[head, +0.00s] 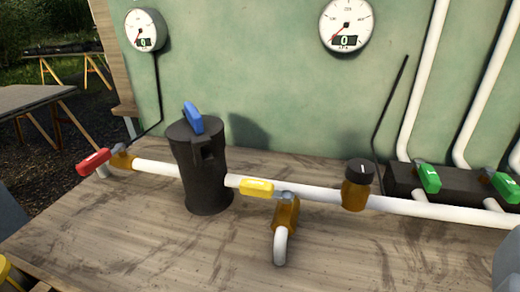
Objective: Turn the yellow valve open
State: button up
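The yellow valve's handle (257,187) is in the middle of the head view. It points left from the top of a brass-coloured valve body (286,213) and lies roughly along the white main pipe (325,194). A short white outlet pipe (280,246) bends down from the valve body toward the near side, so the handle lies across this branch. Nothing touches the handle. I cannot make out my gripper in this view.
A black cylinder (203,165) with a blue handle (193,117) stands left of the yellow valve. A red-handled valve (93,161) is farther left. A black-capped brass fitting (356,185) and green handles (428,178) are right. The wooden bench (170,250) is clear in front.

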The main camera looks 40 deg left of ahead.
aim_at(262, 190)
jog(key=u, duration=0.9)
